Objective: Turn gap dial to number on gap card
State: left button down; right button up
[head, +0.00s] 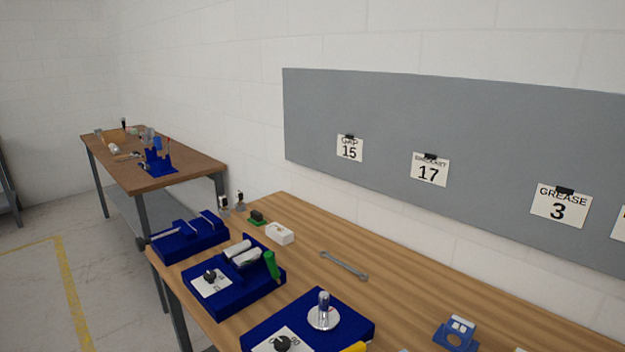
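The gap card (349,149) is clipped to the grey board and reads 15. A black dial (210,276) sits on a white plate on the blue fixture with pale rollers (247,297), near the table's left end. A second black dial (283,343) sits on a white plate at the bottom edge, on another blue fixture (345,308) with a shiny metal knob. The dial labels are too small to read, so I cannot tell which is the gap dial or its setting. Neither of my grippers is in view.
The grey board (460,200) also holds cards reading 17 (430,170) and GREASE 3 (560,206). On the wooden table lie a wrench (343,264), a white block (280,234), another blue fixture (188,238) and a blue holder (457,334). Another table (180,173) stands behind left.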

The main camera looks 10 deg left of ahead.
aim_at(210, 275)
jog(key=j+u, duration=0.25)
jog(key=j, duration=0.15)
jog(key=i+j+u, duration=0.2)
jog(key=j, duration=0.15)
jog(key=j+u, duration=0.25)
jog(key=j, duration=0.15)
jog(key=i, duration=0.05)
